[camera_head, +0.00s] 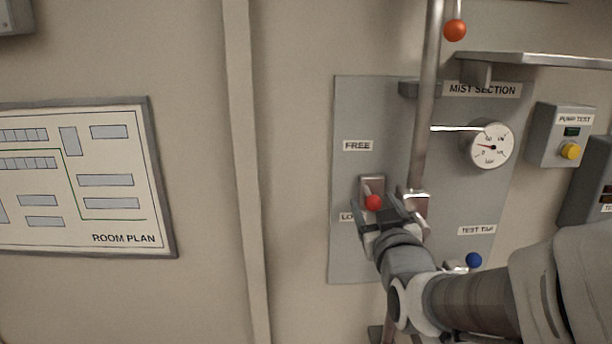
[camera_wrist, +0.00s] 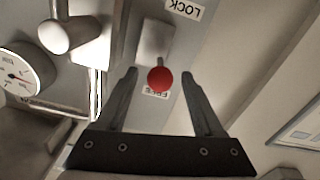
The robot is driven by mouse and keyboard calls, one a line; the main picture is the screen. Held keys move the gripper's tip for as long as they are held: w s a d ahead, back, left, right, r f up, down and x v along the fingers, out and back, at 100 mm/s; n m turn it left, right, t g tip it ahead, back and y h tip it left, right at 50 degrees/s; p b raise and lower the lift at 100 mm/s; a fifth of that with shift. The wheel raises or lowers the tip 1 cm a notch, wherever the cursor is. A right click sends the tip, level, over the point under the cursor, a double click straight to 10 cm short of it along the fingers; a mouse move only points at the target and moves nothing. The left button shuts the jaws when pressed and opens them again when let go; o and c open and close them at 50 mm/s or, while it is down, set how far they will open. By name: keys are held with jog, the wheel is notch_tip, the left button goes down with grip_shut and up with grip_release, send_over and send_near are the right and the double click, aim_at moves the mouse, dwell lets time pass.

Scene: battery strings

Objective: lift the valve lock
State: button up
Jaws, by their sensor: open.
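The valve lock is a short lever with a red ball knob (camera_head: 373,202) on a small pale plate, between the FREE label (camera_head: 357,146) above and the partly hidden LOCK label (camera_head: 346,217) below. In the head view the knob sits low, nearer LOCK. My gripper (camera_head: 384,208) is open at the lever. In the wrist view, which is upside down, the red knob (camera_wrist: 160,79) lies between the two spread fingertips of my gripper (camera_wrist: 159,74), with a visible gap on each side. Whether the fingers are level with the knob in depth is hard to tell.
A vertical pipe (camera_head: 428,95) with a metal fitting runs close to the right of the lever. A gauge (camera_head: 488,146), a yellow-button box (camera_head: 568,137) and a blue knob (camera_head: 474,260) are further right. A shelf (camera_head: 540,60) juts out above.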

aim_at(364, 186)
jog(key=shift+w, duration=3.05)
grip_shut()
